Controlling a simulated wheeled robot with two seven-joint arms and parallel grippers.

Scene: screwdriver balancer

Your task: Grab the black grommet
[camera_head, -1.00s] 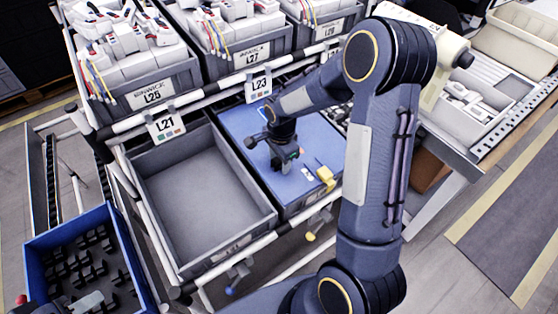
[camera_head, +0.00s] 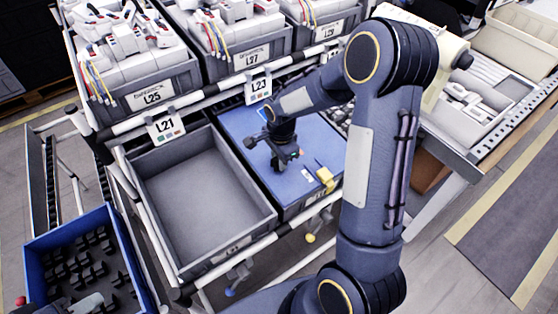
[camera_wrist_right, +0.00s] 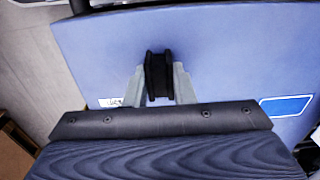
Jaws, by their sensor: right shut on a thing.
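The black grommet (camera_wrist_right: 158,76) is a dark spool shape with a narrower middle. It stands upright in the right wrist view between the two grey fingers of my right gripper (camera_wrist_right: 160,84), which is shut on it. In the head view my right gripper (camera_head: 283,163) is over the blue top (camera_head: 240,125) of the bin by label L23; the grommet is too small to make out there. A blue box (camera_head: 38,242) of black parts stands at the lower left. A grey shape at its bottom edge may be part of my left gripper, but its jaws cannot be made out.
An empty grey bin (camera_head: 200,190) stands left of the blue top. A yellow piece (camera_head: 325,178) lies near the blue top's front right corner. Full bins (camera_head: 150,92) stand behind on a railed rack. A metal table (camera_head: 470,138) with trays is at the right.

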